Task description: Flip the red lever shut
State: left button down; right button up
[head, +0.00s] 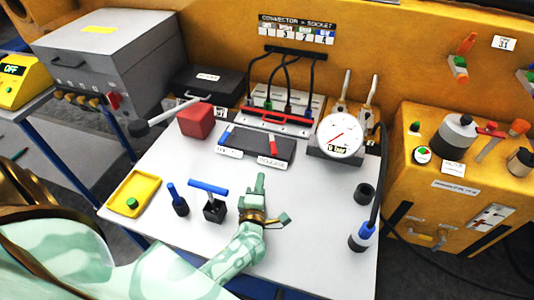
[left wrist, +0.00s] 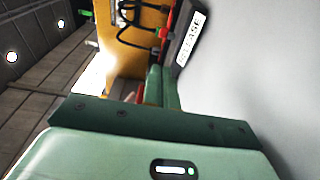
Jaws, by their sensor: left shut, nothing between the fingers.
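A dark block (head: 247,148) sits mid-table, with a short red lever (head: 273,146) at its right above a label reading RELEASE (head: 270,161) and a blue lever (head: 226,135) at its left. The red lever's exact angle is hard to tell. My left gripper (head: 260,180) is shut and empty, pointing toward the block from the near side, apart from the red lever. In the left wrist view its green fingers (left wrist: 161,88) are together, with the RELEASE label (left wrist: 191,38) beyond them. My right gripper is in neither view.
A blue T-handle (head: 208,187), a blue-topped peg (head: 178,200) and a yellow tray (head: 133,194) stand left of my gripper. A pressure gauge (head: 340,136) is at the back right. The table right of my gripper is mostly clear.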

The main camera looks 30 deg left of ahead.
pick_arm(q)
jog(key=b, duration=0.1)
send_near(273, 144)
jog(key=w+a, duration=0.3)
jog(key=shift+w+a+f, duration=0.35)
jog(key=shift+w+a, duration=0.05)
